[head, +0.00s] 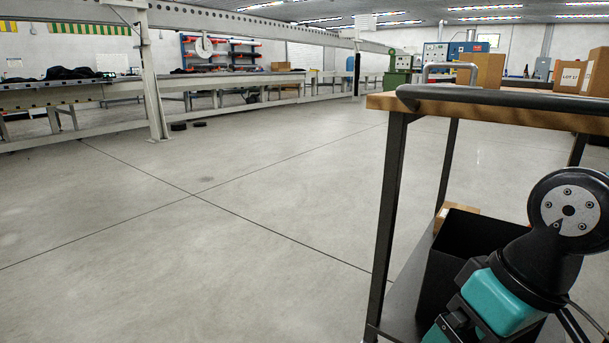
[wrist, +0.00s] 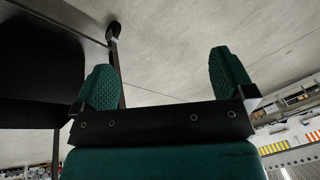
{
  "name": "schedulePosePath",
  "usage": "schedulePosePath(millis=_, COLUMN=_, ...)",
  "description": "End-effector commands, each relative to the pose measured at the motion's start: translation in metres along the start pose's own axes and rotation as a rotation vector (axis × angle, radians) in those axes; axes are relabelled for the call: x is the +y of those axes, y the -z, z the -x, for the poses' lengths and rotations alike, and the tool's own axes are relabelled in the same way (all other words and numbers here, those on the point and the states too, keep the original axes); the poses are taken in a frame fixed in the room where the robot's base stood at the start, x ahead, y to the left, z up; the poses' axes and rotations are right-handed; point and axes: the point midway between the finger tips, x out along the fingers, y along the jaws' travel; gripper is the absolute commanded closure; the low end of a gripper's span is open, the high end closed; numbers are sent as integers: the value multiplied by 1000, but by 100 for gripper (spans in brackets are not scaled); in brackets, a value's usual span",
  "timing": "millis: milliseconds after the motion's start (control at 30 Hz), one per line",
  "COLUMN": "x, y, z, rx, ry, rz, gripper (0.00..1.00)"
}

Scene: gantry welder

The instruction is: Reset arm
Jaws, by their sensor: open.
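My gripper (wrist: 163,82) shows in the wrist view with its two green ridged fingers wide apart. It is open, and nothing is between the fingers. Beyond it are the bare grey floor and, at the left, dark parts of a cart. In the head view, my arm with its teal and black links stands at the lower right, in front of the cart. The fingers cannot be made out in the head view.
A wood-topped cart (head: 480,103) with dark legs stands close at the right. It bears cardboard boxes (head: 482,70), and a black bin (head: 440,262) is on its lower shelf. A long gantry bench (head: 75,92) runs along the left. The middle floor (head: 250,190) is clear.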

Motion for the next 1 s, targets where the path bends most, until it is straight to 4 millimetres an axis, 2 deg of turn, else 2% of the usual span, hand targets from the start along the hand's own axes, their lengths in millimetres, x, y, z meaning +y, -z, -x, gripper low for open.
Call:
schedulePosePath(millis=33, x=-29, y=-1, z=38, rx=-11, ry=41, rz=79, gripper=0)
schedulePosePath(millis=100, x=-66, y=-12, z=73, rx=-43, ry=105, rz=203, gripper=0)
schedulePosePath(millis=133, x=-74, y=-14, z=86, rx=-54, ry=117, rz=224, gripper=0)
schedulePosePath(millis=900, x=-133, y=48, z=353, rx=-53, ry=110, rz=199, gripper=0)
schedulePosePath(millis=1000, x=-140, y=54, z=382, rx=-53, ry=110, rz=199, gripper=0)
